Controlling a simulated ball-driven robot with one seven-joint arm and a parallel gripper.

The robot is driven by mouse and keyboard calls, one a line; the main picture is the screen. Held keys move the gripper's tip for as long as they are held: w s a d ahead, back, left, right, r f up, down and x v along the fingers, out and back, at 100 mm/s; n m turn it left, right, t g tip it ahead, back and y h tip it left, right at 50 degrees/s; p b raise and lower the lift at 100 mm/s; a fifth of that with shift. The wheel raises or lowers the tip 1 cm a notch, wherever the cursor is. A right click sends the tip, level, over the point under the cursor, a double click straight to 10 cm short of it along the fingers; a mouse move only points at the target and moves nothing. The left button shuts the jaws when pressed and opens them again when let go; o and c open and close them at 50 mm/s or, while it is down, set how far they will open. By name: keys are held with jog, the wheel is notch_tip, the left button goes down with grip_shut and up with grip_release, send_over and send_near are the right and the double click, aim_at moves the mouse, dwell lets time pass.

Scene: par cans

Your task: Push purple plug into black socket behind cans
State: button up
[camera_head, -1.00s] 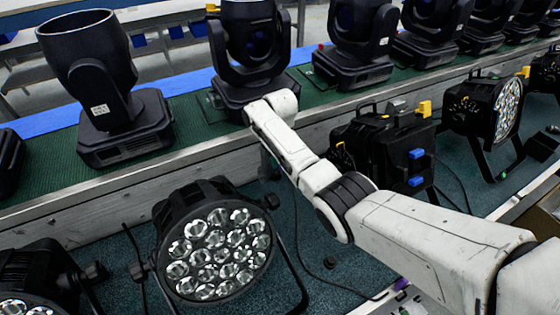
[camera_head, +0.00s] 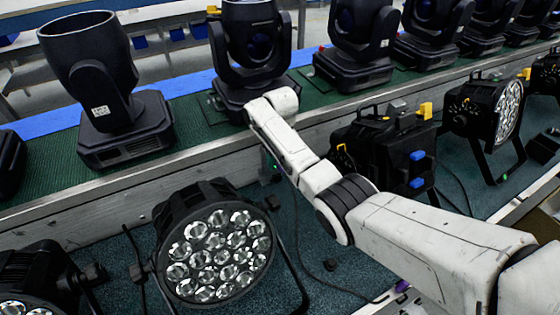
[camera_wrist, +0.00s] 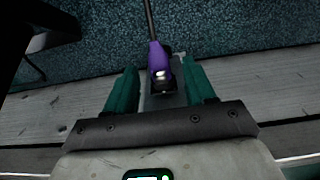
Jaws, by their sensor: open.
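A purple plug (camera_wrist: 158,57) with a dark cable shows in the wrist view. It lies between the two teal fingers of my gripper (camera_wrist: 160,78), which stand apart on either side of it. The plug's near end is dark with a bright spot, and a grey surface lies beneath it. I cannot tell whether the fingers touch it. In the head view my forearm hides most of the gripper. A par can (camera_head: 215,248) with several round lenses stands at the front. I cannot make out the black socket for certain.
A black par can (camera_head: 385,150) with blue and yellow connectors stands right of my arm. Another (camera_head: 485,108) stands beyond it. Moving-head lights line the green shelf (camera_head: 45,155) behind a wooden rail (camera_head: 90,205). A small purple piece (camera_head: 402,286) lies near the front edge.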

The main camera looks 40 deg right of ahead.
notch_tip(320, 180, up, 10)
jog(key=shift+b, duration=0.35)
jog(key=shift+s+f, duration=0.1)
